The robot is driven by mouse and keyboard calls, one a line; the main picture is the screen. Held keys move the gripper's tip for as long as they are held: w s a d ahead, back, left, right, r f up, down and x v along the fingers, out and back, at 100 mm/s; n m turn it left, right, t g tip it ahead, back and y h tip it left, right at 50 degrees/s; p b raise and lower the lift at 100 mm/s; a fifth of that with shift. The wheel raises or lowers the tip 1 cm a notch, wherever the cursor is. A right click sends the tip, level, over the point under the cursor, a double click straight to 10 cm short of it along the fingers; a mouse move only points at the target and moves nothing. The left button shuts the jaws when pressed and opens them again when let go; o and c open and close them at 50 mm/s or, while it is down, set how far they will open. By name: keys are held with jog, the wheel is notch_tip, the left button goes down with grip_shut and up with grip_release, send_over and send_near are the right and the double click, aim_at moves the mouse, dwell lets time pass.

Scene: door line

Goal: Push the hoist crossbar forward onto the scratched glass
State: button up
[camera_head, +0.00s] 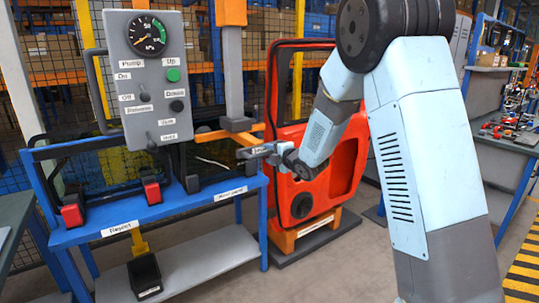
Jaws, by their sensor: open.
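The hoist's grey column (233,72) hangs down to an orange crossbar (208,136) in the head view. Below and behind it, a dark glass pane (211,163) with a pale scratch-like streak stands on the blue frame. My gripper (248,153) is open, at the right side of the frame, just below and right of the crossbar's lower end. I cannot tell whether it touches the crossbar. My gripper and wrist hide part of the red door behind.
A grey control box (150,93) with a gauge, buttons and levers stands left of the hoist. Red-topped clamps (152,191) sit on the blue bench. A red door (347,165) stands on an orange stand behind my arm. A black pedal (145,276) is below.

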jog(key=shift+x, duration=0.8)
grip_shut()
